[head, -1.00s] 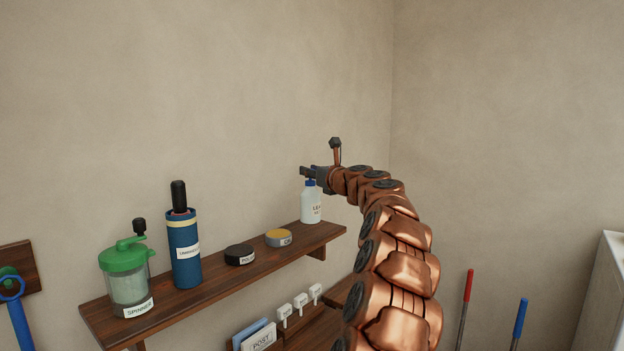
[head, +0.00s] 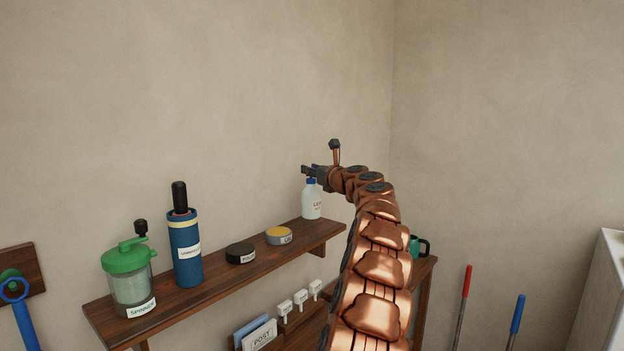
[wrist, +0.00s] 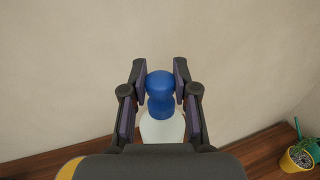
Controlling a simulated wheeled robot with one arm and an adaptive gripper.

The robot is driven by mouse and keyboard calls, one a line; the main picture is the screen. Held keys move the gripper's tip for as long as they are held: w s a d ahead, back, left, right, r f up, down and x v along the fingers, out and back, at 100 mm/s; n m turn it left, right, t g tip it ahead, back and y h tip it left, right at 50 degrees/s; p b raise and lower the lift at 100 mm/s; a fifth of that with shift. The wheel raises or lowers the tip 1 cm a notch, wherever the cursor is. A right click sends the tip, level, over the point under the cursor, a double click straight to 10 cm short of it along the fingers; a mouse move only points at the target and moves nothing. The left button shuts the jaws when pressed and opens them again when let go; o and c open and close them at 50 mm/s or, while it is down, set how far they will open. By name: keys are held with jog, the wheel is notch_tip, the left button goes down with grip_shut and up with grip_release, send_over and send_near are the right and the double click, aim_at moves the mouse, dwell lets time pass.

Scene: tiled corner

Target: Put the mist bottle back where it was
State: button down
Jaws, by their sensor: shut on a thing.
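The mist bottle (head: 312,204) is white with a blue cap and a printed label. It is upright at the right end of the upper wooden shelf (head: 215,277). Its base looks to be on the shelf or very close above it; I cannot tell which. My gripper (head: 306,171) is at the top of the bottle, shut on its blue cap. In the wrist view, the two fingers (wrist: 160,90) flank the blue cap of the bottle (wrist: 160,130), and my gripper's body hides the lower part of the bottle.
Left along the shelf stand a yellow-topped tin (head: 279,236), a black tin (head: 240,253), a blue cylinder (head: 185,250) and a green-lidded spinner (head: 130,275). White tags and a post holder (head: 260,335) are below. A teal mug (head: 415,246) stands behind my arm. A yellow plant pot (wrist: 297,159) is lower right.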

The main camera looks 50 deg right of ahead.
aim_at(316, 192)
jog(key=shift+f, duration=1.25)
jog(key=c, duration=0.9)
grip_release()
jog(key=shift+f, duration=0.1)
jog(key=shift+b+v, duration=0.5)
jog(key=shift+v, duration=0.45)
jog(key=shift+b+v, duration=1.2)
jog(key=shift+v, duration=3.9)
